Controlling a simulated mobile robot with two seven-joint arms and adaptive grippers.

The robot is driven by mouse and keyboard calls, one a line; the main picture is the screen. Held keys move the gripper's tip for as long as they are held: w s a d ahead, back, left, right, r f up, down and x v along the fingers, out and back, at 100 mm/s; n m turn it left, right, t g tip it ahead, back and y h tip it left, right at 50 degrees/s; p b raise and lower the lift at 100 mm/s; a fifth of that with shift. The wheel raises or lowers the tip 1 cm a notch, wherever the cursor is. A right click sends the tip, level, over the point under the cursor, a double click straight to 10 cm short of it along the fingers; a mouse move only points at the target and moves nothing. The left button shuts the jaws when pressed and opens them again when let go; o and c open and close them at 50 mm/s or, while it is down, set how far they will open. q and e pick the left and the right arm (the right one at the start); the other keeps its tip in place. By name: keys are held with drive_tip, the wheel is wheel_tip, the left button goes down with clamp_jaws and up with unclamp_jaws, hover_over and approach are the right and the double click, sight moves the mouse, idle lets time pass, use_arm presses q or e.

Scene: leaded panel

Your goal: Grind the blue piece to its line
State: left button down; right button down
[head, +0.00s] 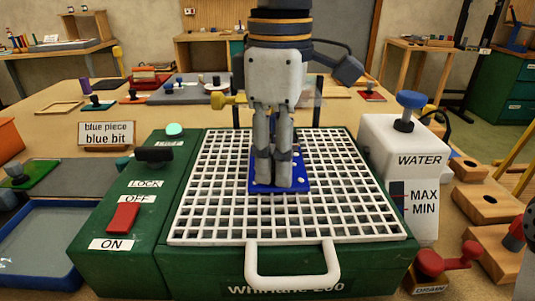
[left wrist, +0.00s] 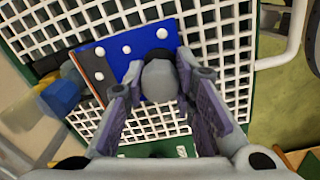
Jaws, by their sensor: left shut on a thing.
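The blue piece (head: 275,184) lies on the white grid (head: 215,190) on top of the green grinder (head: 120,245), mostly under my left gripper (head: 272,185). White dots show on it. In the left wrist view the blue piece (left wrist: 140,48) shows with an orange-brown strip along its left edge. My left gripper (left wrist: 162,105) is shut on a rounded grey knob (left wrist: 160,80) over the piece. Whether the knob is fixed to the piece, and where its line runs, I cannot tell. The grinding bit is not clearly visible. My right gripper is not in view.
A red switch (head: 123,217) sits between the OFF and ON labels. A white water tank (head: 400,150) with a MAX/MIN gauge (head: 398,203) stands right. A red drain tap (head: 445,262) is below it. A blue tray (head: 35,245) lies left. A white handle (head: 293,280) projects in front.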

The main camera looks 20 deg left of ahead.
sight(300, 175)
use_arm(q)
drive_tip(key=shift+w+d, duration=0.15)
drive_tip(key=shift+d, duration=0.2)
drive_tip(key=shift+d, duration=0.1)
drive_tip(key=shift+w+d, duration=0.25)
drive_tip(key=shift+d, duration=0.35)
drive_tip(key=shift+w+d, duration=0.2)
drive_tip(key=shift+d, duration=0.4)
drive_tip(key=shift+a, duration=0.15)
drive_tip(key=shift+s+a, duration=0.25)
drive_tip(key=shift+a, duration=0.4)
drive_tip(key=shift+s+a, duration=0.2)
drive_tip(key=shift+a, duration=0.4)
drive_tip(key=shift+a, duration=0.1)
drive_tip(key=shift+s+a, duration=0.2)
drive_tip(key=shift+a, duration=0.45)
drive_tip(key=shift+s+a, duration=0.15)
drive_tip(key=shift+a, duration=0.45)
drive_tip(key=shift+d, duration=0.15)
